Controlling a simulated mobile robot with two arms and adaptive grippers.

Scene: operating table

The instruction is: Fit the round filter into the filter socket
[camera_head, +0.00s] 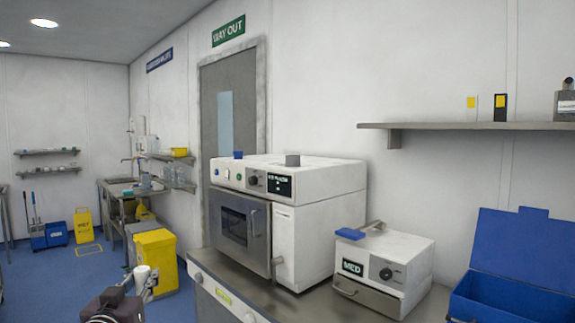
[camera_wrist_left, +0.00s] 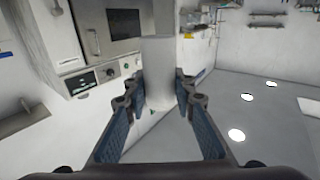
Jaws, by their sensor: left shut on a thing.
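The round filter shows as a white cylinder (camera_head: 142,273) at the lower left of the head view. My left gripper (camera_head: 149,281) is shut on it and holds it in the air, left of the white machine. In the left wrist view the white cylinder (camera_wrist_left: 158,70) stands between the two fingers of the left gripper (camera_wrist_left: 152,92). I cannot pick out the filter socket for sure in either view. My right gripper is not in view.
A smaller white MED box (camera_head: 405,260) and an open blue case (camera_head: 520,260) stand right of the machine on the grey bench (camera_head: 330,302). A shelf (camera_head: 470,126) hangs above them. A yellow bin (camera_head: 156,255) stands on the floor behind my gripper.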

